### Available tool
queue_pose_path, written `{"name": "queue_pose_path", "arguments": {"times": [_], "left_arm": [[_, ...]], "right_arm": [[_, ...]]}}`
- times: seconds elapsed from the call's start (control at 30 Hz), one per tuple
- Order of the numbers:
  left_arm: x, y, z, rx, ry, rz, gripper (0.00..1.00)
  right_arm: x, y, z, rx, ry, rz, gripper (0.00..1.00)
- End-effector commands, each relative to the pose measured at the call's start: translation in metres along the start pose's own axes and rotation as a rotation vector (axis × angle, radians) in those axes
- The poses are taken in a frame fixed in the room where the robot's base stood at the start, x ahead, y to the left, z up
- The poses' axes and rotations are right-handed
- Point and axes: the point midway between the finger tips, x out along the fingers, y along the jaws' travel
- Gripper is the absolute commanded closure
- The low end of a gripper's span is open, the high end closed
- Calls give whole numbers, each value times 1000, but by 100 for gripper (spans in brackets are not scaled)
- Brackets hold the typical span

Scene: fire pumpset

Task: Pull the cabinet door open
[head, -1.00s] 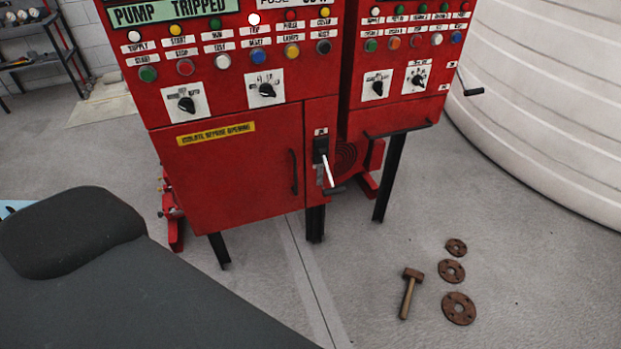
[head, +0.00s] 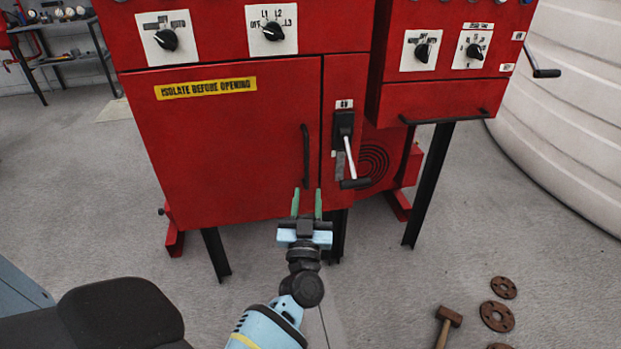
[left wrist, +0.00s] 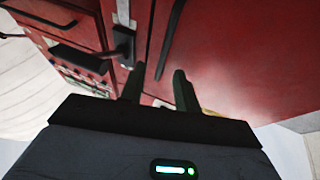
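The red cabinet door (head: 225,150) is shut, with a yellow "ISOLATE BEFORE OPENING" label. Its black vertical bar handle (head: 305,155) is near the door's right edge. My left gripper (head: 307,204) is open, its two green fingers pointing up just below the handle's lower end, with nothing seen between them. In the left wrist view the gripper's fingers (left wrist: 158,85) are apart, and the handle (left wrist: 172,38) shows ahead of them, not between them. The isolator lever (head: 349,158), marked ON beside the door, points down. My right gripper is not in view.
A second red panel (head: 440,95) with a black bar along its lower edge stands at the right. A hammer (head: 448,320) and rusty flanges (head: 503,287) lie on the floor. A white tank (head: 570,120) stands far right.

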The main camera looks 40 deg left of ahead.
Motion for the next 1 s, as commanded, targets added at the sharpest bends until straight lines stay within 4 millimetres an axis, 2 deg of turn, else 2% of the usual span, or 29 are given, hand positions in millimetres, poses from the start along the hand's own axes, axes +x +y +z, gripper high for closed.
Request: {"name": "queue_pose_path", "arguments": {"times": [0.13,0.43,0.8,1.0], "left_arm": [[13,-2,0,-5,15,-59,68],[21,-3,-3,-4,19,-66,68],[73,-6,-3,-3,19,-65,68],[90,-7,-3,-4,18,-64,68]], "right_arm": [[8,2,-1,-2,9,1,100],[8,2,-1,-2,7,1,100],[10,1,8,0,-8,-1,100],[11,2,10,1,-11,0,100]]}}
